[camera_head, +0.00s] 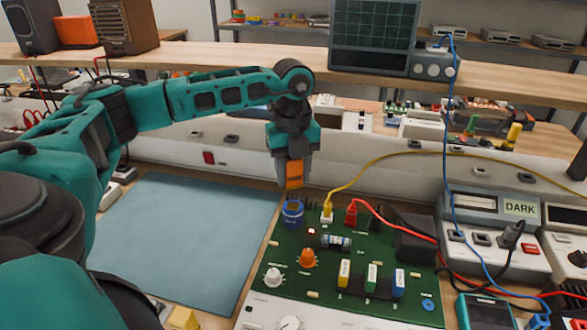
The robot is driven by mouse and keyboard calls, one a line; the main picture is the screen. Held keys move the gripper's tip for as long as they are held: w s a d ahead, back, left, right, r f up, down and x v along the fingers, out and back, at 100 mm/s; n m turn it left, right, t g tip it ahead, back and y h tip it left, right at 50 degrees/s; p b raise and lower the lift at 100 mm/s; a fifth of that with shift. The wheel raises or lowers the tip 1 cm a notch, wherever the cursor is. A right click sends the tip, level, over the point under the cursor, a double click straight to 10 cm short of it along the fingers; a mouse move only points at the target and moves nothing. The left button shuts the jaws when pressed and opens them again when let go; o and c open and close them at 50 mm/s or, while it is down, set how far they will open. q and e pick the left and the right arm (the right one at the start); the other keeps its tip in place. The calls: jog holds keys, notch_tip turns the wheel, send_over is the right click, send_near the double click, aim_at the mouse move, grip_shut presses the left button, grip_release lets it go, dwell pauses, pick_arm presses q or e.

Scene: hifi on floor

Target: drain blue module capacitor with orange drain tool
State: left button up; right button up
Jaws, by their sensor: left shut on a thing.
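My left gripper (294,158) hangs down over the back left corner of the green circuit board (320,262). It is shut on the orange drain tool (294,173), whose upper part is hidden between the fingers. The tool points down. Directly below it stands a blue capacitor (292,213), a short upright cylinder on the board. Thin dark prongs show between the orange body and the capacitor's top; I cannot tell whether they touch it. My right gripper is not in view.
A yellow plug (327,212) and a red plug (351,211) with leads stand just right of the capacitor. An orange knob (307,258) is in front. A blue-grey mat (185,235) lies clear at left. Meters (493,225) with cables fill the right.

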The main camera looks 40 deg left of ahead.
aim_at(293, 206)
pick_arm(q)
notch_tip(293, 206, down, 5)
jog(key=b, duration=0.3)
jog(key=shift+b, duration=0.4)
jog(key=shift+f, duration=0.35)
jog(key=shift+s+f, duration=0.1)
jog(key=shift+f, duration=0.15)
dwell(6.5)
